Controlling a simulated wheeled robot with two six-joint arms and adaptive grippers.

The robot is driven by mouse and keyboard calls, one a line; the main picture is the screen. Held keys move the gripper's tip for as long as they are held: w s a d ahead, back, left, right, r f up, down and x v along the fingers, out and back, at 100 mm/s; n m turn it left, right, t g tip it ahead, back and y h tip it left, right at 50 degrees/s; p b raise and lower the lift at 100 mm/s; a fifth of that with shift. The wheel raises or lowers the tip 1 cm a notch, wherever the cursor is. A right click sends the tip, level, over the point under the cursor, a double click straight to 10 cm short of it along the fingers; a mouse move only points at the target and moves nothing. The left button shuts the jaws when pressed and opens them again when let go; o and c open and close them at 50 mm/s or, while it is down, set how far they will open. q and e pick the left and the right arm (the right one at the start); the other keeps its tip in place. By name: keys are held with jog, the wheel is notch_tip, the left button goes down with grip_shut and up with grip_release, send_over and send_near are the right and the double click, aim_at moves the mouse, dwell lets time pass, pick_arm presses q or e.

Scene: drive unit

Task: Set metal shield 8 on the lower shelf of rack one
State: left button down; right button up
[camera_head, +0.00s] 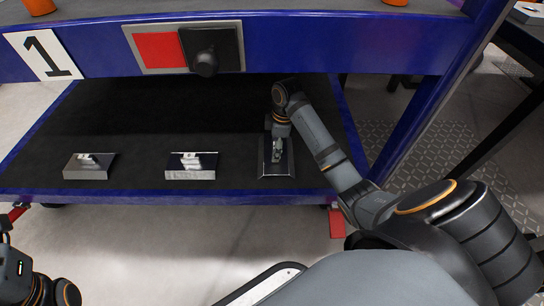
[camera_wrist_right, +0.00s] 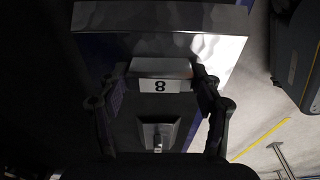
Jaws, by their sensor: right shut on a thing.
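Metal shield 8 (camera_head: 276,168) is at the right end of the lower shelf (camera_head: 130,125) of rack one, close to the front edge. In the right wrist view the shield (camera_wrist_right: 200,48) shows a raised block with the label 8 (camera_wrist_right: 160,86). My right gripper (camera_head: 278,146) reaches down onto it, and its fingers (camera_wrist_right: 158,92) are shut on the block from both sides. I cannot tell whether the shield fully rests on the shelf. The arm partly hides it. My left arm shows at the lower left corner, with its fingertips not clearly seen.
Two similar metal shields, one at the left (camera_head: 90,166) and one in the middle (camera_head: 191,166), stand on the lower shelf. The blue upper beam (camera_head: 290,45) carries a sign with number 1 (camera_head: 44,54) and a red and black panel (camera_head: 186,47). A blue post stands at the right.

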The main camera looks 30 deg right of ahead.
notch_tip(320, 180, down, 4)
jog(key=shift+b, duration=1.05)
jog(key=shift+f, duration=0.35)
jog(key=shift+r, duration=0.2)
jog(key=o, duration=1.4)
jog(key=shift+c, duration=0.2)
